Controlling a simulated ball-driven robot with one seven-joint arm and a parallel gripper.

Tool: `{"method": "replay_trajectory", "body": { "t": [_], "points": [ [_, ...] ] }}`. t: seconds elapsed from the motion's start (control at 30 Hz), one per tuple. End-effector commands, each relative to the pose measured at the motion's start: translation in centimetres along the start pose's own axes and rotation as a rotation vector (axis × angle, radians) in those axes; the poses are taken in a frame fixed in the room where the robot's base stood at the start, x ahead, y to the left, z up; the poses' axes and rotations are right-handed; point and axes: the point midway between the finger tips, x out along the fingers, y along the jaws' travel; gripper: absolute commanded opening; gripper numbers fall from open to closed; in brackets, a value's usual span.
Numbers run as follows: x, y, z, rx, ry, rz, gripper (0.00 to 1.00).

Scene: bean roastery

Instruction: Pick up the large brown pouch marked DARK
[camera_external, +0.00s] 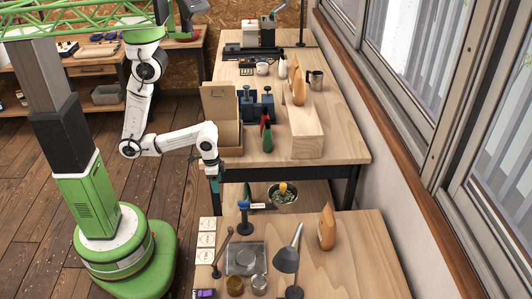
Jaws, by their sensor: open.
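Two large brown pouches stand upright, seen nearly edge-on. One pouch (297,82) is on the farther table, by the far end of a pale wooden block. The other pouch (327,229) is on the near table, toward the wall. No marking is readable on either, so I cannot tell which is DARK. My gripper (215,184) is at the left edge of the farther table, beside a cardboard box. It points down, open and apart from both pouches. Its fingertips are too small to see clearly.
The cardboard box (221,105), a blue clamp-like device (256,108) and the wooden block (305,132) crowd the farther table. A desk lamp (287,260), a metal scale-like plate (246,257) and jars stand on the near table. A bowl (283,194) sits between the tables. Windows line the right.

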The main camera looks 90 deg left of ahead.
Motion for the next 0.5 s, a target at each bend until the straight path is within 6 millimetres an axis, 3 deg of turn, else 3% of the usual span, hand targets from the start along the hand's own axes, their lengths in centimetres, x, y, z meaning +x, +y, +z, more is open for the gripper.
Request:
{"method": "replay_trajectory", "body": {
  "t": [0.2,0.5],
  "points": [
    [0.0,0.0,0.0,0.0,0.0,0.0,0.82],
    [0.52,-0.42,-0.62,-0.017,0.005,-0.012,0.83]
  ]
}}
